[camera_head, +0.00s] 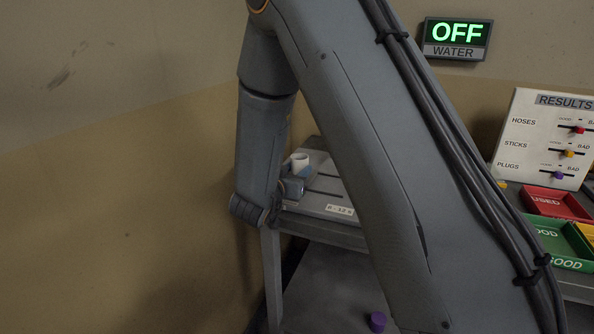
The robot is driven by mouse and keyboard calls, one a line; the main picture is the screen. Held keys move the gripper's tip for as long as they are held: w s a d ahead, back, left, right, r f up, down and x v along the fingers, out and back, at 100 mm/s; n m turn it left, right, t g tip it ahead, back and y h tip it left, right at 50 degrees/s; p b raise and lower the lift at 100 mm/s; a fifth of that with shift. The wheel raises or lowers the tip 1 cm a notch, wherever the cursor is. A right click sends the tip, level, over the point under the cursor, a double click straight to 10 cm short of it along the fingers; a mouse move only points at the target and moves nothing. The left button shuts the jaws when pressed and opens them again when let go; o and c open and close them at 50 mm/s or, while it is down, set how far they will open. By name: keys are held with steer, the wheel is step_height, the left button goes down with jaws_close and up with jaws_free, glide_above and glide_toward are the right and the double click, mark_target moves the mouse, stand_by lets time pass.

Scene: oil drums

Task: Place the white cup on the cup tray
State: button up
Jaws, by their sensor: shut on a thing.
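The white cup (299,161) stands upright above the left end of a grey table, beyond my wrist. Its rim and upper side show; its lower part is hidden behind my gripper. My gripper (297,176) is at the cup and shut on it, with the fingers mostly hidden by my wrist. A grey slotted surface (322,184) lies just right of the cup, with a white label on its front edge. I cannot tell if it is the cup tray, or whether the cup touches it.
My arm hides the middle of the scene. At right are a red bin (546,203), a green bin (562,240) and a results board (543,136). A purple plug (377,321) is low down, below the table. A wall (110,180) stands close on the left. A sign (457,38) reads OFF WATER.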

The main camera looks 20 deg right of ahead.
steer(key=o, duration=1.1)
steer(key=shift+f, duration=0.1)
steer(key=shift+s+a+r, duration=0.1)
steer(key=shift+r, duration=0.1)
steer(key=v, duration=1.1)
steer(key=shift+s+a, duration=0.2)
steer(key=shift+s, duration=0.15)
